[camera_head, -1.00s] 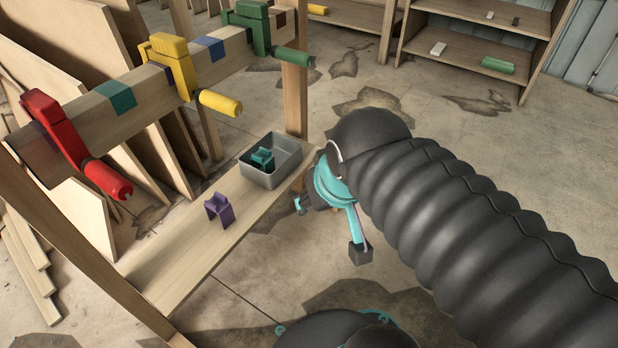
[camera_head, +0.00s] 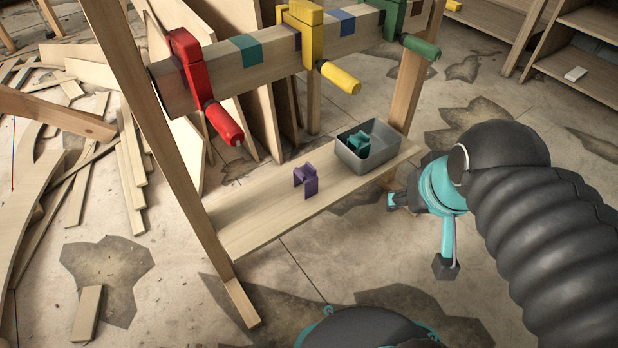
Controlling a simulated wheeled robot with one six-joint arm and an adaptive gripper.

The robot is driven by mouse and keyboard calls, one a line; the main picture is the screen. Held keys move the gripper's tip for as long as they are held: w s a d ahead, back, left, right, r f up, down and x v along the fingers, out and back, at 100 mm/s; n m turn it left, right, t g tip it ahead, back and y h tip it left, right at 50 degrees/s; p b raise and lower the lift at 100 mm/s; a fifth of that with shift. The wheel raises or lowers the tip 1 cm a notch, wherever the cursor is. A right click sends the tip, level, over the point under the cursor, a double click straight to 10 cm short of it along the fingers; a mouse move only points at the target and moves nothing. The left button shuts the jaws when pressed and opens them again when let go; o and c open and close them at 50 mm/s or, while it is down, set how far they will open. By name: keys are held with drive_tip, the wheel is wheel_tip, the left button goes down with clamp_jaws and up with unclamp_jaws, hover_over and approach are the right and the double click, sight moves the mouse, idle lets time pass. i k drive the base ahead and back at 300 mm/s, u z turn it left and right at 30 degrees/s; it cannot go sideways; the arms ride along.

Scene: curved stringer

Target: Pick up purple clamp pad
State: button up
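The purple clamp pad (camera_head: 306,181) stands on the lower wooden shelf (camera_head: 250,222) of the rack, left of the grey bin. It is a small bracket-like block, clear of other objects. A teal pad (camera_head: 355,143) lies inside the grey bin (camera_head: 369,162). My gripper (camera_head: 397,201) shows only in part beyond my dark, ribbed arm, right of the shelf's near edge and apart from the purple pad.
Red (camera_head: 196,75), yellow (camera_head: 303,27) and green (camera_head: 397,20) clamps sit on the beam (camera_head: 263,62) above the shelf. A rack post (camera_head: 150,130) stands at the shelf's left end. Scrap boards (camera_head: 90,75) litter the left floor. Open floor lies in front of the shelf.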

sight(306, 173)
drive_tip(key=z, duration=1.3)
drive_tip(key=k, duration=1.15)
drive_tip(key=u, duration=0.75)
drive_tip(key=i, duration=0.45)
